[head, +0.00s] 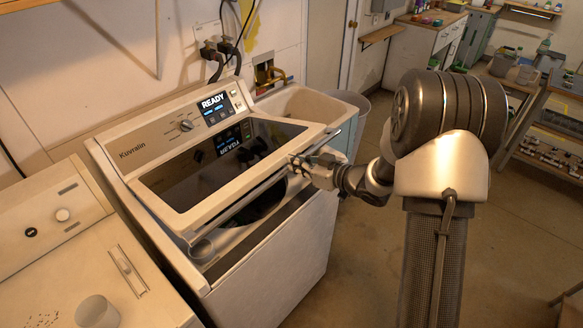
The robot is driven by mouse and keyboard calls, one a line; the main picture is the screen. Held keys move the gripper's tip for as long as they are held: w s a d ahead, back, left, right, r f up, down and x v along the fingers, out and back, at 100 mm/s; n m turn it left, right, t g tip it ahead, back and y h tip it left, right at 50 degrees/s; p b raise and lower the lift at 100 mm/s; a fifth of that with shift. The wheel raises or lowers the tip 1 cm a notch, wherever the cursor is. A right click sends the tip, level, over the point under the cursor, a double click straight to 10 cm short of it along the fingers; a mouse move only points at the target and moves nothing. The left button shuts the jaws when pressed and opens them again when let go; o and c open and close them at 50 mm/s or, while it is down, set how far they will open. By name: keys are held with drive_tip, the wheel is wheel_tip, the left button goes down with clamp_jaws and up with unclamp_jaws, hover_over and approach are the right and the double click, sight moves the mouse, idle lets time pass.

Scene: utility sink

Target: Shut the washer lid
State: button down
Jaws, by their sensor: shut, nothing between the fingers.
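The washer (272,268) is a white top-loader with a control panel reading READY at its back. Its lid (225,155), a white frame around a dark glass panel, is tilted partly open, with its front edge raised above the washer's top. The dark tub opening (255,207) shows in the gap under the lid. My gripper (297,164) is shut and empty at the right part of the lid's front edge. It looks very close to the edge; I cannot tell whether it touches. The fingertips are small in this view.
A second white appliance (75,250) with a cup (97,312) on top stands at the left. A utility sink (305,108) is behind the washer on the right. Shelves (550,120) stand at the far right. The floor between is clear.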

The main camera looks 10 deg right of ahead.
wheel_tip(320, 180, down, 15)
drive_tip(key=s+d+b, duration=0.1)
drive_tip(key=b, duration=0.8)
drive_tip(key=shift+s+d+t, duration=0.3)
